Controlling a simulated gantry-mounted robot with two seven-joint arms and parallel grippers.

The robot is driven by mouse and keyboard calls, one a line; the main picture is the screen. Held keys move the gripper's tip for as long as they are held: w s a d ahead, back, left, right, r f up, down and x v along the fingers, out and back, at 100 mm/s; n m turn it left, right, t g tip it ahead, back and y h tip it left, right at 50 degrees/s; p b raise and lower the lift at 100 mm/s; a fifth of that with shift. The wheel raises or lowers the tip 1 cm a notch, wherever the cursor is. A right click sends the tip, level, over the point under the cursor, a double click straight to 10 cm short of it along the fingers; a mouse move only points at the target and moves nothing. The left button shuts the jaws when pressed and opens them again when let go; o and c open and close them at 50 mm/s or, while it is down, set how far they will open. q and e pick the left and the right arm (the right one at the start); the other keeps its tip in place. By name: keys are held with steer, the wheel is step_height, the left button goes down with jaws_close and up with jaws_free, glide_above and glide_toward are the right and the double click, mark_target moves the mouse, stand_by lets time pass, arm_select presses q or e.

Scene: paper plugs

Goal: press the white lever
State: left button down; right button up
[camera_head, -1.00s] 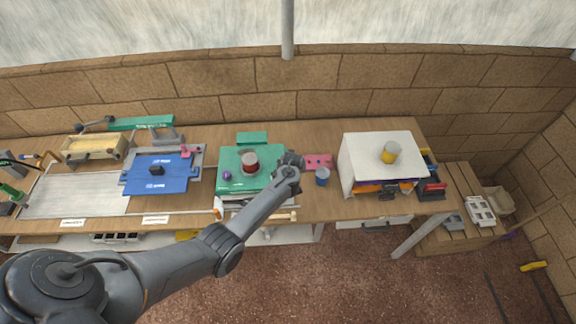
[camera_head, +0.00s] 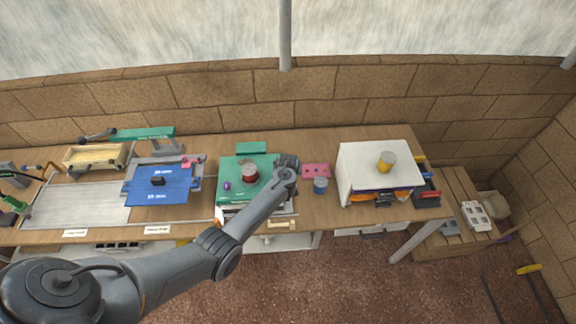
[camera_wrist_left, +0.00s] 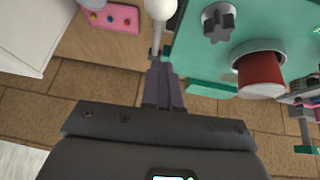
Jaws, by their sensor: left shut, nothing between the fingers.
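The white lever shows in the left wrist view as a round white knob (camera_wrist_left: 160,8) on a thin pale stem, beside the edge of a green box (camera_wrist_left: 190,60). My left gripper (camera_wrist_left: 160,68) is shut and empty, its fingertips close to the far end of the stem from the knob. I cannot tell whether they touch it. In the head view my left gripper (camera_head: 288,162) is over the right edge of the green box (camera_head: 236,166), and the lever is hidden there by my arm. My right gripper is not in view.
A red button (camera_wrist_left: 262,75) and a grey star knob (camera_wrist_left: 218,22) stand on the green box. To its right are a pink block (camera_head: 316,170), a blue cup (camera_head: 320,186) and a white box (camera_head: 360,161) with a yellow cylinder. A blue panel (camera_head: 160,185) lies left.

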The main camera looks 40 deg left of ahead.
arm_select(q)
steer(key=v, duration=0.9)
steer(key=shift+s+d+p, duration=0.35)
steer(key=shift+d, duration=0.1)
steer(key=s+d+f+m+g+p, duration=0.15)
steer(key=s+f, duration=0.35)
steer(key=s, duration=0.5)
steer(key=s+d+f+m+g, duration=0.1)
steer(key=s+d+f, duration=0.3)
steer(key=s, duration=0.6)
steer(key=s+d+r+m+h, duration=0.35)
steer(key=s+d+r, duration=0.25)
steer(key=s+d, duration=0.25)
steer(key=s+d+r+m+t, duration=0.1)
steer(key=d+r+m, duration=0.4)
steer(key=r, duration=0.7)
steer(key=shift+s+h+p, duration=0.35)
steer(key=shift+s+p, duration=0.05)
steer(key=shift+s, duration=0.25)
